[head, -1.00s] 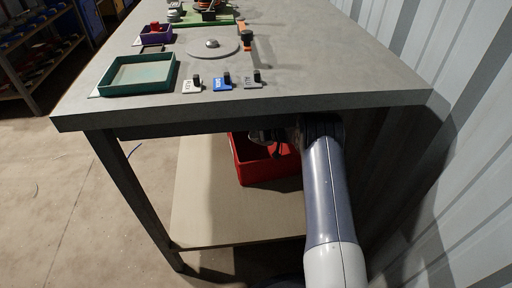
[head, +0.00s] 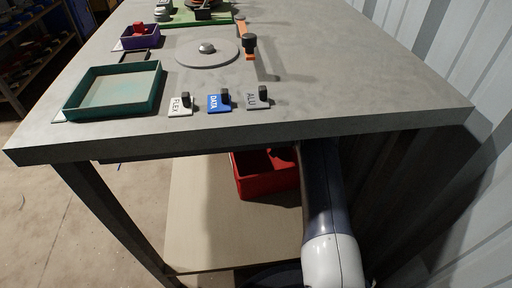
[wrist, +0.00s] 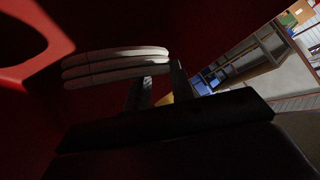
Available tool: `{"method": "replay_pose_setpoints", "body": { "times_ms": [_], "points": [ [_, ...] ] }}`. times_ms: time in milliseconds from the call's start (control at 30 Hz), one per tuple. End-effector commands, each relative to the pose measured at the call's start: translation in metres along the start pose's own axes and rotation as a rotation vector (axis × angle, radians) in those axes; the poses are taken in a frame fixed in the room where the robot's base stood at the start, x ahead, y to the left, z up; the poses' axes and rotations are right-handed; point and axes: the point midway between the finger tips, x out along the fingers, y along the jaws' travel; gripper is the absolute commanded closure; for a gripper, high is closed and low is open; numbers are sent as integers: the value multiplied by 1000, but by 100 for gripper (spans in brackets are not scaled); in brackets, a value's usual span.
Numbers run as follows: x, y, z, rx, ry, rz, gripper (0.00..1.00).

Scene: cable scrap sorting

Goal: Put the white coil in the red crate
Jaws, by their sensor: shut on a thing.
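The white coil (wrist: 112,68) shows in the wrist view as stacked pale loops at the fingertips. My gripper (wrist: 158,78) is shut on the coil's right end. Red walls of the red crate (wrist: 35,75) surround the left and back of that view, so the coil is at or inside the crate. Whether it touches the floor or wall cannot be told. In the head view the red crate (head: 270,186) stands on the lower shelf under the table. The table top and my arm hide the gripper and coil there.
The grey table top (head: 360,100) overhangs the crate and lower shelf (head: 215,225). On top are a teal tray (head: 115,108), a purple bin (head: 138,42), a round plate (head: 190,56) and several labelled tags. A corrugated wall (head: 460,40) is at right.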

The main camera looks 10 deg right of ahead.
Motion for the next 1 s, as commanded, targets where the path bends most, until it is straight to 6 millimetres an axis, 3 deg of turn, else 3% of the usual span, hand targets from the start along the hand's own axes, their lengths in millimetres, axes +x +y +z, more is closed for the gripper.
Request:
{"method": "replay_pose_setpoints", "body": {
  "times_ms": [300, 567, 600, 833, 1000],
  "points": [
    [26, 17, 34, 0, 2, 0, 100],
    [28, 19, 37, 0, 1, 0, 100],
    [28, 19, 38, 1, 0, 0, 75],
    [28, 19, 38, 0, 1, 0, 56],
    [28, 19, 37, 0, 1, 0, 54]
  ]
}}
